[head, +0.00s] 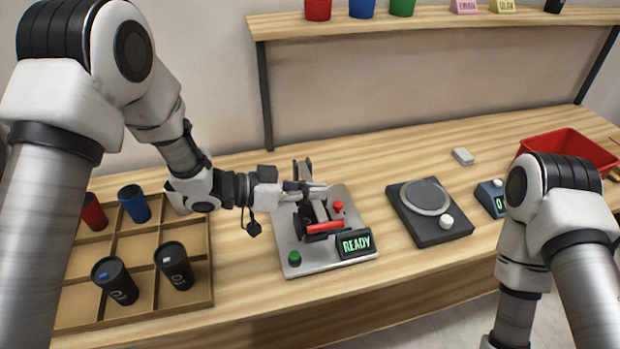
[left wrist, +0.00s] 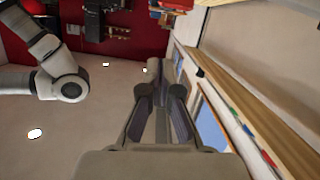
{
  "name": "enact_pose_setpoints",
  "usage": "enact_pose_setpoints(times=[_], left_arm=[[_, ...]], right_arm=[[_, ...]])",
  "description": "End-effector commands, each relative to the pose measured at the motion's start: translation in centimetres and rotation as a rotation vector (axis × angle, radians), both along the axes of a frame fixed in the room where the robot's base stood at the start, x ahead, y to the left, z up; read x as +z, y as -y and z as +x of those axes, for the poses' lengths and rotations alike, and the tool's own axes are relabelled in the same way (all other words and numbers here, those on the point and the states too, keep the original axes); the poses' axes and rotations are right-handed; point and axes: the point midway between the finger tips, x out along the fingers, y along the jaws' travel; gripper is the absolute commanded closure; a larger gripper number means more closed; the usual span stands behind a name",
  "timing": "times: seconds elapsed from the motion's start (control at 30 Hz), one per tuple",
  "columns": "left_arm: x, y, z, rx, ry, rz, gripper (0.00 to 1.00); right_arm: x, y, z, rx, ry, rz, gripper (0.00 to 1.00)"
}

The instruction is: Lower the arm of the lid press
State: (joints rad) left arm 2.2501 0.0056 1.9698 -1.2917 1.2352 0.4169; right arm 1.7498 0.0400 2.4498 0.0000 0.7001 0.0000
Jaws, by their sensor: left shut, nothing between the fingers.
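The lid press stands on a light grey base plate (head: 349,205) near the middle of the bench in the head view. It has a dark upright part, a red bar (head: 324,228), a red knob, a green button (head: 295,258) and a display (head: 355,244) reading READY. My left gripper (head: 318,188) reaches in from the left at the upper part of the press and partly hides it. I cannot tell whether it touches the press. In the left wrist view its fingers (left wrist: 160,108) are together with nothing between them. My right gripper is out of view.
A wooden compartment tray (head: 140,312) with several tumblers is at the left. A dark scale-like device (head: 430,230) with a round plate stands right of the press. A shelf runs behind.

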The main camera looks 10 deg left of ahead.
Motion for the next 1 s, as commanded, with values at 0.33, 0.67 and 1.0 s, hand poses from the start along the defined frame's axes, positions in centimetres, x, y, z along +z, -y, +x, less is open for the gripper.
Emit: enact_pose_setpoints(times=[0.33, 0.67, 1.0], left_arm=[[-5.3, 0.7, -1.6, -0.001, 0.188, 0.079, 1.0], [-6.7, 0.8, -1.9, -0.001, 0.186, 0.077, 1.0], [-6.7, 0.8, -1.9, -0.001, 0.186, 0.077, 1.0]], right_arm=[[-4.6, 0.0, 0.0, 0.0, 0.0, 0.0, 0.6], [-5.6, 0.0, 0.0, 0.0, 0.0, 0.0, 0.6], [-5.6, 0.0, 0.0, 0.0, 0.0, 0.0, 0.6]])
